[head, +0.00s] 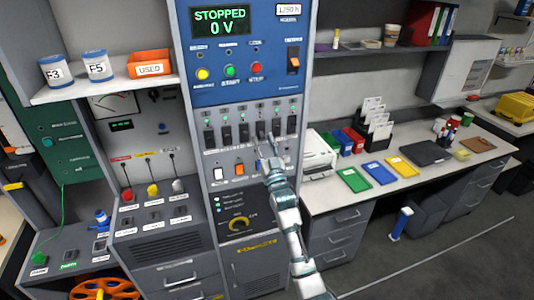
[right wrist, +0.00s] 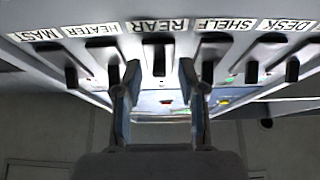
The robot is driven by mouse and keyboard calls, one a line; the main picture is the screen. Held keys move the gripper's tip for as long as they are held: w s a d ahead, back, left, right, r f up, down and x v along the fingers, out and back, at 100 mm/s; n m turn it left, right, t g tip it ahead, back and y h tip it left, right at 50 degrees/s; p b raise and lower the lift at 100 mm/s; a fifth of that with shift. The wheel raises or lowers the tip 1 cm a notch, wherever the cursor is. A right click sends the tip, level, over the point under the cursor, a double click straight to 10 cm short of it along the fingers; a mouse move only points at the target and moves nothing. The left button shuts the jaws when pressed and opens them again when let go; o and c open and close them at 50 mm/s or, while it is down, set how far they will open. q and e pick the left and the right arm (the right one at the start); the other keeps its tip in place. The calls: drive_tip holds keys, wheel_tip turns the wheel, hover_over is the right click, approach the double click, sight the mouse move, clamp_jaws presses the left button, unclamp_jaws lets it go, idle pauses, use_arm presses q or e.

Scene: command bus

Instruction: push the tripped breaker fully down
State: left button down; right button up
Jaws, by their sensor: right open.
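A row of black breaker levers (head: 226,133) is set in the grey panel below the blue control panel. My right gripper (head: 266,148) is in front of the right half of the row, with its fingers pointing up at the levers. In the right wrist view the gripper (right wrist: 158,78) is open, with one finger on each side of the black lever (right wrist: 160,58) under the REAR label (right wrist: 158,25). Nothing is gripped; I cannot tell whether the fingers touch the lever. Which breaker is tripped is too small to tell. My left gripper is not in view.
The blue panel (head: 245,52) above reads STOPPED, 0 V. White and orange rocker switches (head: 218,174) sit below the breakers. A desk (head: 340,195) with coloured trays stands to the right. Neighbouring levers, such as the one under HEATER (right wrist: 113,70), are close beside the fingers.

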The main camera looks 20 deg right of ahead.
drive_tip(key=v, duration=1.1)
drive_tip(key=shift+f, duration=0.25)
